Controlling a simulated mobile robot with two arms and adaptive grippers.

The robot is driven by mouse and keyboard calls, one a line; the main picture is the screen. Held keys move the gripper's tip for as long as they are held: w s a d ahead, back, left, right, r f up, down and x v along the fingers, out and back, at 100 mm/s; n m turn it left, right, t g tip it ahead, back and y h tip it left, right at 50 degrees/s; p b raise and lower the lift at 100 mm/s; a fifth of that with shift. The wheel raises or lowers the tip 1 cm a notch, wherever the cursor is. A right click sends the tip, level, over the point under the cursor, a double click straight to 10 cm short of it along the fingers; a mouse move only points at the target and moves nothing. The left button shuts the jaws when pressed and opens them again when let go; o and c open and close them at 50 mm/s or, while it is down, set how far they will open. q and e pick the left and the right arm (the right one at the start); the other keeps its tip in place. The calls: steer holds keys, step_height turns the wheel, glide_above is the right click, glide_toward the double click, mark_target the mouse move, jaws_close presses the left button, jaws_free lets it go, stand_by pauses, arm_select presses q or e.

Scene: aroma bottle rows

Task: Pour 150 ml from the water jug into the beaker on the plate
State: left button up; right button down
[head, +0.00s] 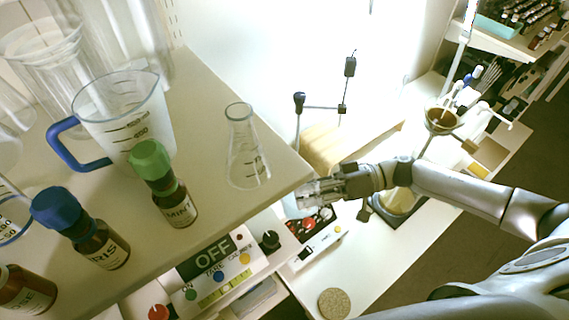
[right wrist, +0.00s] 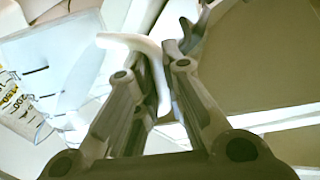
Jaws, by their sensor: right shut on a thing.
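My right gripper (head: 312,192) is beyond the right edge of the upper shelf in the head view. In the right wrist view its fingers (right wrist: 160,75) are shut on a white curved handle (right wrist: 130,42). A clear vessel with dark marks and a yellow-and-black label (right wrist: 22,100) shows at the left there; it looks like the water jug, though its join to the handle is unclear. In the head view the held jug is hard to make out. I cannot make out the beaker on the plate. My left gripper is not in view.
The shelf (head: 215,215) holds a blue-handled measuring jug (head: 130,112), a conical flask (head: 247,160) and capped brown bottles (head: 178,203). Below is a device with an OFF display (head: 212,251). A cork mat (head: 334,303) lies on the lower bench, with free room around it.

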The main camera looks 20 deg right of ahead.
steer(key=shift+w+r+m+p, duration=0.3)
steer(key=shift+r+p, duration=0.15)
steer(key=shift+p, duration=0.65)
steer(key=shift+w+r+m+p, duration=0.15)
steer(key=shift+r+m+p, duration=0.25)
steer(key=shift+p, duration=0.7)
stand_by(3.2)
steer(key=shift+w+r+g+p, duration=0.3)
steer(key=shift+w+r+p, duration=0.1)
steer(key=shift+p, duration=0.4)
stand_by(1.8)
